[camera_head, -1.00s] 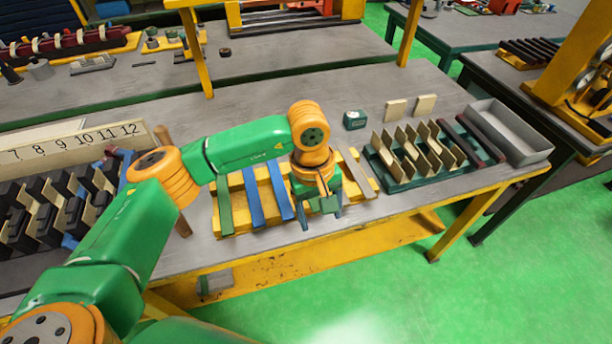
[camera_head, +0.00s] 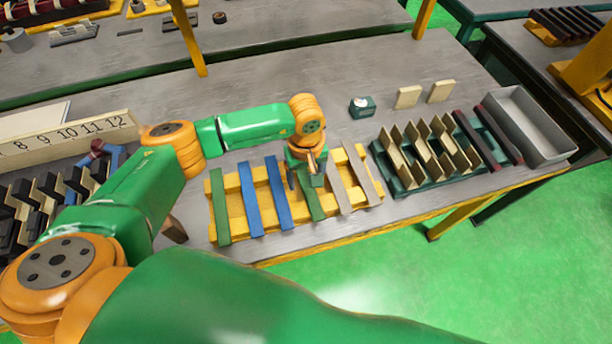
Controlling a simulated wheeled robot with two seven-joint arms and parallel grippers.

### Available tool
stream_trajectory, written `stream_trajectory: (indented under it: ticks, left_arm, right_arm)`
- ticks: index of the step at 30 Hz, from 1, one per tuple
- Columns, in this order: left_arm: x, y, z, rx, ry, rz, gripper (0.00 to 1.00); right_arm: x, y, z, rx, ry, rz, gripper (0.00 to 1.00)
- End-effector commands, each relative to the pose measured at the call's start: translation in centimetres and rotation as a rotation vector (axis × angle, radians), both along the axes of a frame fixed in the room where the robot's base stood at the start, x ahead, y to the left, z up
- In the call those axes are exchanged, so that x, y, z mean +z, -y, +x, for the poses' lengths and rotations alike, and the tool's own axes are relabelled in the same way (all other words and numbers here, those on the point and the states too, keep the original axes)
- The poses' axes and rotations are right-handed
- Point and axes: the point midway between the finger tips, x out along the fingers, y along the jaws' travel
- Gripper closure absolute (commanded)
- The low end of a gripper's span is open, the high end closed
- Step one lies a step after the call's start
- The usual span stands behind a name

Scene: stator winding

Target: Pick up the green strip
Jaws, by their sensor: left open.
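A yellow slatted rack (camera_head: 345,158) on the grey table holds a row of flat strips. A green strip (camera_head: 220,206) lies at its left end, then two blue strips (camera_head: 250,199). A second green strip (camera_head: 314,206) lies right of the blue ones, its upper part hidden behind my left gripper. Two pale grey-beige strips (camera_head: 338,186) lie further right. My left gripper (camera_head: 306,180) is open and points down over this second green strip, with its fingers near the strip's middle. I cannot tell whether they touch it. My right gripper is not in view.
Right of the rack stand a dark green holder with beige zigzag pieces (camera_head: 425,148), dark red bars (camera_head: 501,135) and a grey tray (camera_head: 528,122). A small green box (camera_head: 361,106) and two beige blocks (camera_head: 408,97) lie behind. A numbered board (camera_head: 70,135) is at left.

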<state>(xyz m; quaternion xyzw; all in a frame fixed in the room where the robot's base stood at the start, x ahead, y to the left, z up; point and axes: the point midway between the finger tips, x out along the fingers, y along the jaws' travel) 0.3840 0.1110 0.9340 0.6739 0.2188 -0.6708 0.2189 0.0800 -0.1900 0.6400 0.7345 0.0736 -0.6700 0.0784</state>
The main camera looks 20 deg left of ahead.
Motion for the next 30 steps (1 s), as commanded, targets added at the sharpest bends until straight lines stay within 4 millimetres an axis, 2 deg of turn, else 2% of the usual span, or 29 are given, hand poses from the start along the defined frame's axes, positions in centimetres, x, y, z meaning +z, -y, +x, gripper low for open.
stream_trajectory:
  ticks: [6,14,15,25,30]
  left_arm:
    - [-0.3,0.0,0.0,-0.001,0.001,0.0,0.28]
    - [-0.3,0.0,0.0,0.0,0.001,0.0,0.98]
    - [-0.3,0.0,0.0,0.0,0.001,0.0,1.0]
    - [-0.2,0.0,0.1,0.0,0.002,-0.001,1.0]
    - [1.4,0.0,0.2,-0.002,0.008,-0.001,1.0]
  right_arm:
    - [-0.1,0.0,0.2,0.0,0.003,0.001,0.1]
    - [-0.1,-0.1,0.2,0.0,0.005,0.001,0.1]
    - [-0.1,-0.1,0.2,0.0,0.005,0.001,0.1]
    - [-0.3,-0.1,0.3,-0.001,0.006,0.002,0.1]
    - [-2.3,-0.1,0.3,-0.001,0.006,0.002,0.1]
